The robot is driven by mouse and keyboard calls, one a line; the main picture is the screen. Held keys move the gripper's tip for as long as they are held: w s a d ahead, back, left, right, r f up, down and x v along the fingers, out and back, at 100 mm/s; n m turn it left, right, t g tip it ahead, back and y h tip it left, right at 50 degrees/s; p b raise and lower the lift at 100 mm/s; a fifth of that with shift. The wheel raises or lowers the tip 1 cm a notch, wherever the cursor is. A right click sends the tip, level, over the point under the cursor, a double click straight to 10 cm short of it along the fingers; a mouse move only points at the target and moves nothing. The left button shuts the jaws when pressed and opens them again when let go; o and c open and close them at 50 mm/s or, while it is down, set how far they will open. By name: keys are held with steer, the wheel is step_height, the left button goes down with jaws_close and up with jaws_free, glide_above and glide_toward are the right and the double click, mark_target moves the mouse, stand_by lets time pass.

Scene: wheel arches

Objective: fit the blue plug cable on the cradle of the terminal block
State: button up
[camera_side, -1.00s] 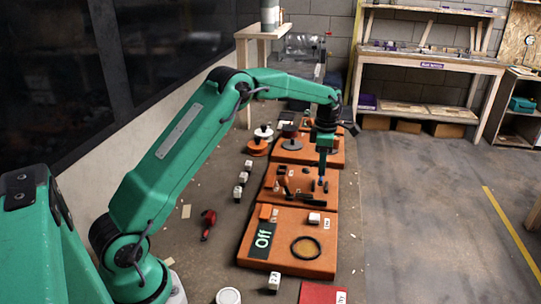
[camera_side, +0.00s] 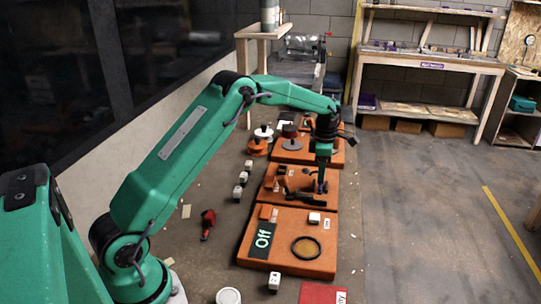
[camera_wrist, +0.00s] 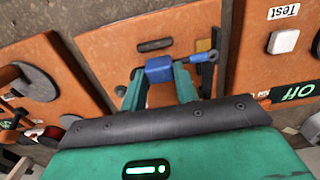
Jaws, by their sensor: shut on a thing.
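My gripper (camera_wrist: 160,75) is shut on the blue plug (camera_wrist: 160,68) of the cable, which sits between its two green fingertips in the wrist view. A short blue end (camera_wrist: 205,56) with a ring sticks out to the right of the plug. In the side view my gripper (camera_side: 321,184) is low over the right part of the middle orange board (camera_side: 332,176). A dark slot-like piece (camera_wrist: 155,45) lies on the board just beyond the plug. I cannot tell which part is the terminal block's cradle, or whether the plug touches anything.
The near orange board holds an "Off" display (camera_side: 263,236), a white button (camera_side: 314,218) and a dark ring (camera_side: 306,248). A red tool (camera_side: 208,224) and several white blocks lie to the left.

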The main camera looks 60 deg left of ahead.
steer(key=shift+f, duration=1.15)
steer(key=shift+f, duration=0.2)
steer(key=o, duration=1)
steer(key=shift+r, duration=3.9)
steer(key=shift+r, duration=0.1)
